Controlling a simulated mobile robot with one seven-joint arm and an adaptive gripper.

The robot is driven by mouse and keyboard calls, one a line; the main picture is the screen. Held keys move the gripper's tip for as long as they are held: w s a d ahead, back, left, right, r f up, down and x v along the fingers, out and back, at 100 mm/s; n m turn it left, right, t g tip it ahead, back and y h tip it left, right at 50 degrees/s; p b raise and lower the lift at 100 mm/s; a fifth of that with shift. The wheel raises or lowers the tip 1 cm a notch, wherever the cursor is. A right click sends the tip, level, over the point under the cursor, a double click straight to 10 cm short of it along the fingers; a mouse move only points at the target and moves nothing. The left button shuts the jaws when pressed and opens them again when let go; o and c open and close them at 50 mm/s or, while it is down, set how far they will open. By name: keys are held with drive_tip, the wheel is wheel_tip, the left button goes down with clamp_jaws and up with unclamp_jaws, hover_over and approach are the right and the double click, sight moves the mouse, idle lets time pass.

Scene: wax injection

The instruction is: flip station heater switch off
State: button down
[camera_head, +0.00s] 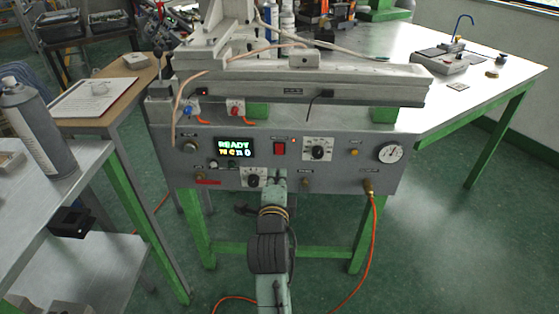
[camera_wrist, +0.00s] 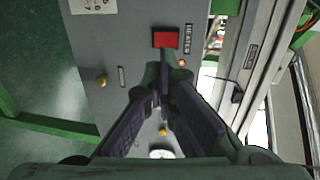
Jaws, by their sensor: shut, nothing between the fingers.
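The heater switch is a red rocker (camera_head: 279,149) on the grey front panel of the wax station, right of the READY display. A small indicator lamp (camera_head: 293,140) beside it looks lit. In the wrist view the red switch (camera_wrist: 165,39) lies beside a "HEATER" label (camera_wrist: 188,38), with a small red lamp (camera_wrist: 182,62) near it. Which way the rocker is tipped I cannot tell. My gripper (camera_wrist: 163,78) is shut and empty, its tips close to the switch in the picture. In the head view my gripper (camera_head: 277,176) is in front of the panel below the switch.
The panel (camera_head: 350,178) also carries a lit display (camera_head: 234,148), a dial knob (camera_head: 318,152), a pressure gauge (camera_head: 389,152) and a hose fitting (camera_head: 369,187) with an orange hose. A spray can (camera_head: 28,128) stands on the left bench. The floor before the station is open.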

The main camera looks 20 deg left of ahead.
sight(280, 152)
drive_tip(key=p+x, duration=0.1)
drive_tip(key=x, duration=0.3)
drive_tip(key=p+x, duration=0.1)
drive_tip(key=x, duration=0.4)
drive_tip(key=shift+w+a+r, duration=0.1)
drive_tip(key=shift+w+r, duration=0.1)
drive_tip(key=shift+w, duration=0.15)
